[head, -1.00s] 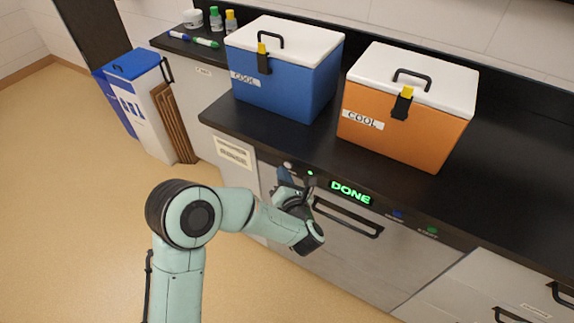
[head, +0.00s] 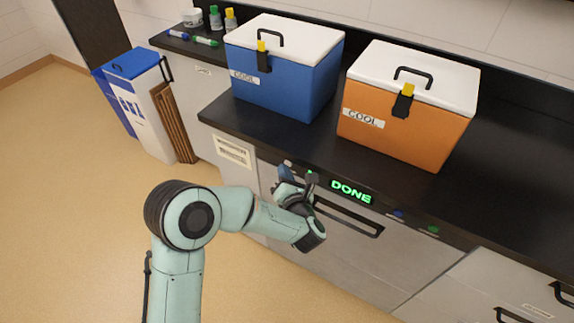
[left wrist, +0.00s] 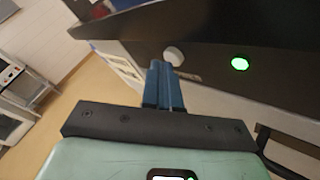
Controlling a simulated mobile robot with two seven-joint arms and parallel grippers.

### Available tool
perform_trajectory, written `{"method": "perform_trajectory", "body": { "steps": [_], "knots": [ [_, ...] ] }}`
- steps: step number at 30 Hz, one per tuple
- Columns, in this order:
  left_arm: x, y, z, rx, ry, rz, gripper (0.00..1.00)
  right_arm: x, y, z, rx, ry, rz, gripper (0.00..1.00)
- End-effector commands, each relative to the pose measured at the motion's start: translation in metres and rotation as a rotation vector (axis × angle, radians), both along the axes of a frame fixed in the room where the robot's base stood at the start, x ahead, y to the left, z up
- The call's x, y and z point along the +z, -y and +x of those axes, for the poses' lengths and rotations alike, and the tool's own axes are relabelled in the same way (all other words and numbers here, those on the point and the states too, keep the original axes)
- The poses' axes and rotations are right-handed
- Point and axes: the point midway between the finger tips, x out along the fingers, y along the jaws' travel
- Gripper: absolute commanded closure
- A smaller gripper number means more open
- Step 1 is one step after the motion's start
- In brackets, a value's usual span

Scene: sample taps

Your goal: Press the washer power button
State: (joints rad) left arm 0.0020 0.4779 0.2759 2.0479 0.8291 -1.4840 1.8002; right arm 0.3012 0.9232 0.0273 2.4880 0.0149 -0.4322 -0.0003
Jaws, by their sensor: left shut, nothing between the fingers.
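The washer (head: 345,245) is built in under the black counter, and its dark panel has a green display reading DONE (head: 351,191). In the left wrist view a round pale button (left wrist: 173,56) sits on the panel, left of a lit green light (left wrist: 240,63). My left gripper (head: 285,172) is at the panel's left end, its blue fingers shut and empty. In the left wrist view the fingertips (left wrist: 164,66) point at the pale button, just below and left of its middle. I cannot tell whether they touch it. My right gripper is out of view.
A blue button (head: 398,214) and a green button (head: 433,229) sit farther right on the panel. The washer handle (head: 348,217) sticks out below the display. A blue cooler (head: 275,88) and an orange cooler (head: 395,130) stand on the counter (head: 225,115).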

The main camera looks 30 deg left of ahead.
Motion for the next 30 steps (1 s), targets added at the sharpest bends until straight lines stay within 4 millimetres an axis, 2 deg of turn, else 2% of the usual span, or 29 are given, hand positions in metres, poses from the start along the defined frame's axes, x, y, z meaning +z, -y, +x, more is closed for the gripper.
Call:
{"method": "perform_trajectory", "body": {
  "steps": [12,30],
  "knots": [
    [0.0,0.0,0.002,-0.001,0.001,0.0,1.0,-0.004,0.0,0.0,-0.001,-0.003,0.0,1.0],
    [-0.002,-0.001,-0.012,-0.001,0.0,0.0,1.0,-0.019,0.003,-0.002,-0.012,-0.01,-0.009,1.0]
  ]
}}
